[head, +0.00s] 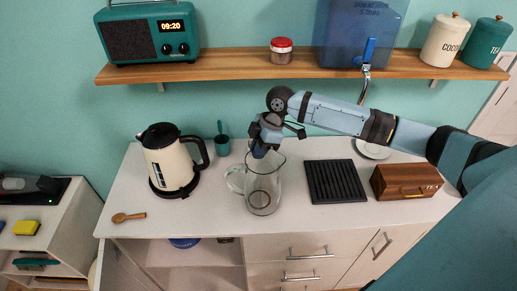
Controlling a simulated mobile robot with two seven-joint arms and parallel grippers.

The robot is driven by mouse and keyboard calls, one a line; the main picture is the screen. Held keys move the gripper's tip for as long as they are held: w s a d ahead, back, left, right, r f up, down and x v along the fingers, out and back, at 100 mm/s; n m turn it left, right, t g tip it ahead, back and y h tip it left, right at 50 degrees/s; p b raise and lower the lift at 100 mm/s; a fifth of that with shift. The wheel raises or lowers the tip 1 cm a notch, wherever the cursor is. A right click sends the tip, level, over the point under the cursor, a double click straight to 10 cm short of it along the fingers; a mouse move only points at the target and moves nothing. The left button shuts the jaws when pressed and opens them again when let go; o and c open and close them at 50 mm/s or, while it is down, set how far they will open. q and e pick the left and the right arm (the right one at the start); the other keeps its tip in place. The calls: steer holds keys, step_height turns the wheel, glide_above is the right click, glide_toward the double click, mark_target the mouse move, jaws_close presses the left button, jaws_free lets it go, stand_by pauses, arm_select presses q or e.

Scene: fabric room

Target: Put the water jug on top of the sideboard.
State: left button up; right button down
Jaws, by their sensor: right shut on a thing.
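The water jug (263,188) is clear glass with a handle on its left side. It is upright over the white top of the sideboard (225,205), near the middle. I cannot tell whether its base touches the top or is slightly above it. My right gripper (265,150) reaches in from the right and is shut on the jug at its rim. The fingertips are small and partly hidden against the glass. My left gripper is not in view.
A cream kettle (167,162) and a wooden spoon (128,217) lie left of the jug, with a green cup (222,146) behind. A black ridged rack (336,181) and brown wooden box (405,182) stand right. A wooden shelf (235,68) hangs above. A cupboard below stands open.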

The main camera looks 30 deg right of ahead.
steer(key=c, duration=1.2)
jaws_free()
steer(key=b+v, duration=0.1)
steer(key=v, duration=1.1)
steer(key=shift+b, duration=0.4)
steer(key=shift+a, duration=0.1)
